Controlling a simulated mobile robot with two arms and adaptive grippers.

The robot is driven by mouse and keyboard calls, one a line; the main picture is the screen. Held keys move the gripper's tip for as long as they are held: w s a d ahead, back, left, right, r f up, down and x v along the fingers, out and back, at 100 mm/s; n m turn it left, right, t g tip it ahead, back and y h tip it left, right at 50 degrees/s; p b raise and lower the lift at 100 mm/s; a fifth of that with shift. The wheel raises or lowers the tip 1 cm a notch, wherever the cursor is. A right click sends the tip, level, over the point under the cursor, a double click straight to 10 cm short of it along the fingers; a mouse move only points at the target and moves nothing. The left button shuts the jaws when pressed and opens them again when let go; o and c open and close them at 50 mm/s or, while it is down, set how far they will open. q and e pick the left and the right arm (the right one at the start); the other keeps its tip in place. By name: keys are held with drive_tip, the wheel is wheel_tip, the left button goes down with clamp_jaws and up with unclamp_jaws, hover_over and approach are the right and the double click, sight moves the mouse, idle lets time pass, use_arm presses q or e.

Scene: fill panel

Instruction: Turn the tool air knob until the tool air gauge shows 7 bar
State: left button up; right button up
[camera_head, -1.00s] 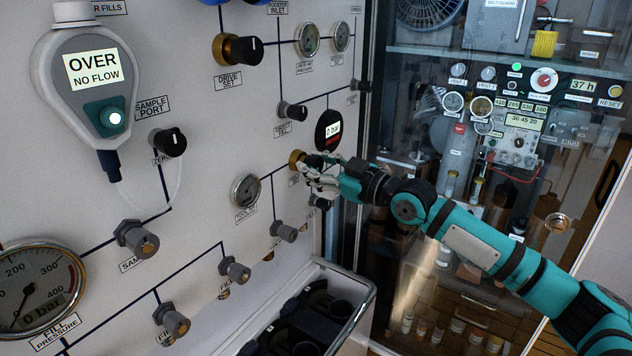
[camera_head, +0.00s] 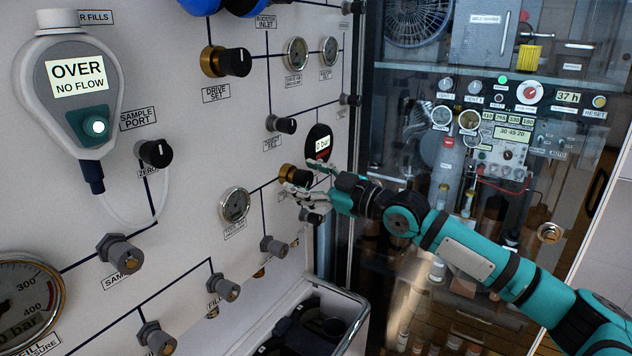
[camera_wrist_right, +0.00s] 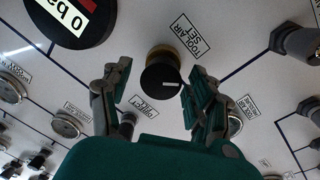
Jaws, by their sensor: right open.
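My left gripper is not in view.
A dark round display (camera_head: 318,143) reading "0 bar" sits just above the knob. Other knobs and grey fittings (camera_head: 273,246) surround it. An open bin (camera_head: 361,300) stands below. A glass cabinet (camera_head: 480,51) is at the right.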

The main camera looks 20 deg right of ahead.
drive_tip(key=v, duration=1.2)
drive_tip(key=shift+f, duration=0.1)
idle(2.3)
